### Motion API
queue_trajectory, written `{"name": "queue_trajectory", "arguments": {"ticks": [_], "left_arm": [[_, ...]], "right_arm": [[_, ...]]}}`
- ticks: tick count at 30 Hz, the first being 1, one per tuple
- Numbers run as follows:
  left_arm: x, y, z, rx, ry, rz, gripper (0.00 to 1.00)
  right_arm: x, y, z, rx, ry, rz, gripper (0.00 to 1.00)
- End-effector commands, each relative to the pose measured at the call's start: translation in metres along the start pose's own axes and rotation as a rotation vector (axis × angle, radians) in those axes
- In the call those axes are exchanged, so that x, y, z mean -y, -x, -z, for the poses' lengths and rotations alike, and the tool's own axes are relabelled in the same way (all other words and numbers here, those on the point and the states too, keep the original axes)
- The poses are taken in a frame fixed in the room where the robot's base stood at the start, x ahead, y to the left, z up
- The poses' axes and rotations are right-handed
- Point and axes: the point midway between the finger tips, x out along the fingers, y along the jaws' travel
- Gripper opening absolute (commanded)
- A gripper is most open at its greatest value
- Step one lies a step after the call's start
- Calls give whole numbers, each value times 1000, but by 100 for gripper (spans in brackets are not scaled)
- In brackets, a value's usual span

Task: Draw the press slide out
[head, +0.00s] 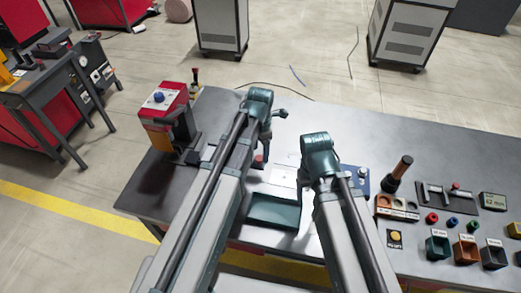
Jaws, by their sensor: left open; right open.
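The press (167,108) is a red housing with a blue knob on top and an orange front panel, on the left end of the bench. A dark block (188,156), which may be its slide, sticks out low on its right side. My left gripper (269,131) is open and well to the right of the press, above the bench. My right gripper (307,186) is open, further right, largely hidden by its own wrist. Nothing shows in either gripper, though their fingertips are hard to make out.
A green tray (273,212) lies between my arms on the bench (350,118). A bottle (195,84) stands behind the press. The back right of the bench is clear.

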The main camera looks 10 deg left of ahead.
Motion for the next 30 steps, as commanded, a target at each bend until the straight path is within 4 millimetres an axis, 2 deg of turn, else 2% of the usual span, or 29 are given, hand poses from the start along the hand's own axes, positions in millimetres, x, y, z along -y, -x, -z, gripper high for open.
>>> {"name": "queue_trajectory", "arguments": {"ticks": [1, 18, 23, 30], "left_arm": [[0, 15, 0, 0, 0, 0, 72], [1, 100, 0, 1, -1, 1, 72], [1, 109, -1, 1, -1, 1, 72], [1, 108, -1, 1, -1, 1, 72]], "right_arm": [[-1, 15, -1, 0, 0, 0, 72], [-9, 99, -6, 0, 0, 0, 72], [-10, 108, -6, 0, -3, 1, 72], [-10, 107, -6, 0, -4, 1, 72]]}}
